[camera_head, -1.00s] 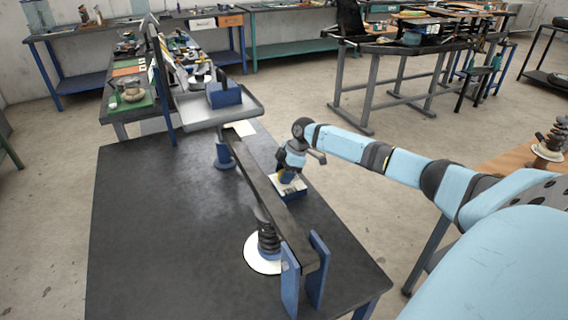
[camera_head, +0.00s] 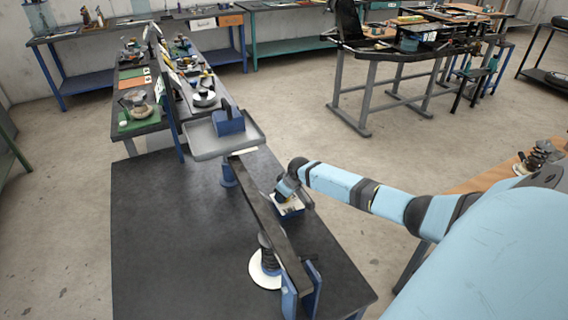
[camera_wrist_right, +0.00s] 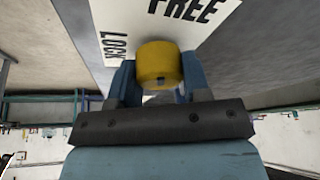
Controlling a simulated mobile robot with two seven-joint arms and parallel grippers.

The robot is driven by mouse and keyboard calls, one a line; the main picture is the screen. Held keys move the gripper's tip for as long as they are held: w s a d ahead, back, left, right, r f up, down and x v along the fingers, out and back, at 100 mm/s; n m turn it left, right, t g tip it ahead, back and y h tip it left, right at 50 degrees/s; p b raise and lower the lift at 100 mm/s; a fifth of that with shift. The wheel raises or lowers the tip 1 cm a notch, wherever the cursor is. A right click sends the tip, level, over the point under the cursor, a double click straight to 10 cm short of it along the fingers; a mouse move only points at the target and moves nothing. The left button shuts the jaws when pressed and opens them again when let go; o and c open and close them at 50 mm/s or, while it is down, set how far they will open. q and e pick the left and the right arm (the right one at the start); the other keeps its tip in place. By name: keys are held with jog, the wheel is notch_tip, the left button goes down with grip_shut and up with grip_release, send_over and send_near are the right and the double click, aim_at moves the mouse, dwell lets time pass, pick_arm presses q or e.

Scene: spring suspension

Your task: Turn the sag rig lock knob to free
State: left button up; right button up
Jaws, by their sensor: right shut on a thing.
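The sag rig is a long dark beam (camera_head: 268,205) over a black table, with a coil spring (camera_head: 268,258) under it. The lock knob is yellow (camera_wrist_right: 158,64) in the right wrist view, in front of a white plate (camera_wrist_right: 205,18) marked FREE and LOCK. The knob's pointer is not visible. My left gripper is not in view.
A grey tray (camera_head: 205,148) with a blue block (camera_head: 228,122) sits at the beam's far end. Blue uprights (camera_head: 311,285) flank the near end. The black tabletop (camera_head: 165,235) left of the beam is clear. Cluttered benches stand behind.

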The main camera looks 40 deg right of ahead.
jog(key=shift+r+m+h+p, duration=0.15)
jog(key=shift+m+h+p, duration=0.15)
jog(key=shift+m+p, duration=1.15)
jog(key=shift+m, duration=0.05)
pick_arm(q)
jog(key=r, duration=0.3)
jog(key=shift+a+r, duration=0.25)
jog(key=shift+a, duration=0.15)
pick_arm(e)
jog(key=shift+h, duration=0.3)
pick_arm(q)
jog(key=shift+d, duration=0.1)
pick_arm(e)
jog(key=shift+f, duration=0.2)
jog(key=o, duration=0.9)
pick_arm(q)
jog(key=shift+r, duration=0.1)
pick_arm(e)
jog(key=v, duration=1.4)
jog(key=shift+f, duration=0.1)
